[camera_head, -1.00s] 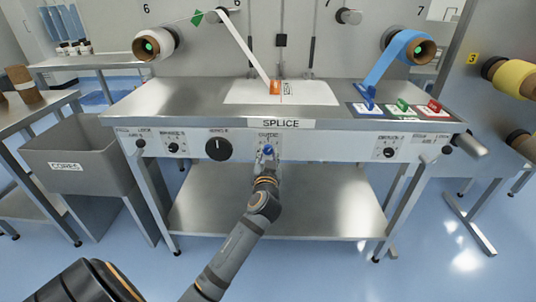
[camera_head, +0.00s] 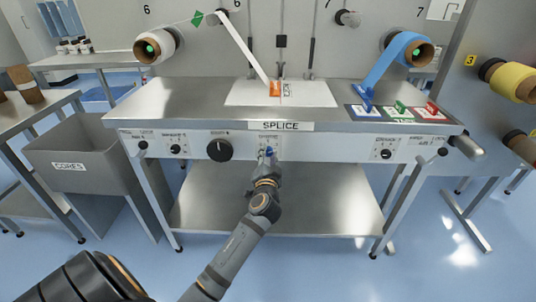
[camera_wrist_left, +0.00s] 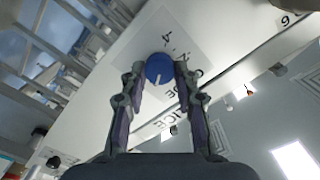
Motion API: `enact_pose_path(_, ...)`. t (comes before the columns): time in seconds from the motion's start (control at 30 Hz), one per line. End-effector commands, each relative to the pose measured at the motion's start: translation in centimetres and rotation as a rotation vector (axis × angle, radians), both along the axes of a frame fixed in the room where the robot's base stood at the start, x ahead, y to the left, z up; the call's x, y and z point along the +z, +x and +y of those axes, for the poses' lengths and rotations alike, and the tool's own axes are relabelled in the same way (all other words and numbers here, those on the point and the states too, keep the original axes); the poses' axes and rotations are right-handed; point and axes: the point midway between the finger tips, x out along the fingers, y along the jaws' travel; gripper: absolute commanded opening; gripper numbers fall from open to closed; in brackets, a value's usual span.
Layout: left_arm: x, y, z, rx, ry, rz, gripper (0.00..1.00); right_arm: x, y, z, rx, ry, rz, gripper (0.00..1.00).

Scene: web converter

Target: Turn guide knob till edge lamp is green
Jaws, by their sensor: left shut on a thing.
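The guide knob is blue and sits on the front panel under the SPLICE label; it shows small in the head view (camera_head: 268,151). In the left wrist view the blue knob (camera_wrist_left: 159,68) lies between my fingertips, with a white pointer mark on its face. My left gripper (camera_head: 267,157) is shut on the knob, one finger on each side; it also fills the wrist view (camera_wrist_left: 160,84). I cannot make out which light is the edge lamp. Green lights show in the left roll core (camera_head: 149,48) and right roll core (camera_head: 419,50). My right gripper is out of view.
A larger black knob (camera_head: 219,149) is to the left on the same panel, with small black knobs (camera_head: 386,154) further along. The steel table (camera_head: 190,98) carries a white sheet and coloured tags. A grey bin (camera_head: 75,150) stands at the left.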

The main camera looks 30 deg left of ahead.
Motion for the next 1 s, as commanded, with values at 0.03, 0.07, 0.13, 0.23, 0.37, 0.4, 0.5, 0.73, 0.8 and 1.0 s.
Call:
enact_pose_path(0.03, 0.19, 0.04, -0.06, -0.003, 0.009, 0.002, 0.0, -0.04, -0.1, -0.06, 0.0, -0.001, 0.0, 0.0)
enact_pose_path(0.07, 0.19, 0.04, -0.06, -0.003, 0.013, 0.005, 0.0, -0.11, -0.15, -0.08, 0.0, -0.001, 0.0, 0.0)
enact_pose_path(0.13, 0.19, 0.04, -0.07, -0.002, 0.021, 0.008, 0.0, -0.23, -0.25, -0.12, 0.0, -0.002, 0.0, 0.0)
enact_pose_path(0.23, 0.17, 0.05, -0.07, -0.003, 0.026, 0.011, 0.0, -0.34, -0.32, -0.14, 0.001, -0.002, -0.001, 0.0)
enact_pose_path(0.37, 0.17, 0.05, -0.07, -0.003, 0.026, 0.011, 0.0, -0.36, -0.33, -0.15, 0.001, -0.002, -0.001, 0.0)
enact_pose_path(0.4, 0.17, 0.05, -0.07, -0.003, 0.026, 0.011, 0.0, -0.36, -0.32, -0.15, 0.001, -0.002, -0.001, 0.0)
enact_pose_path(0.5, 0.17, 0.06, -0.07, -0.003, 0.026, 0.011, 0.0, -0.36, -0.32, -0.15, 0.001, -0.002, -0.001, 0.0)
enact_pose_path(0.73, 0.11, 0.04, -0.05, -0.002, 0.025, 0.011, 0.54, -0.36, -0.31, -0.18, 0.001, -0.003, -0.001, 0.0)
enact_pose_path(0.8, 0.09, 0.04, -0.04, -0.002, 0.025, 0.013, 0.54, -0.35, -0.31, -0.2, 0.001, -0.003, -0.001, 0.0)
enact_pose_path(1.0, 0.01, -0.1, -0.12, -0.001, 0.024, 0.013, 0.54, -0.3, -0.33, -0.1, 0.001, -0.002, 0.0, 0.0)
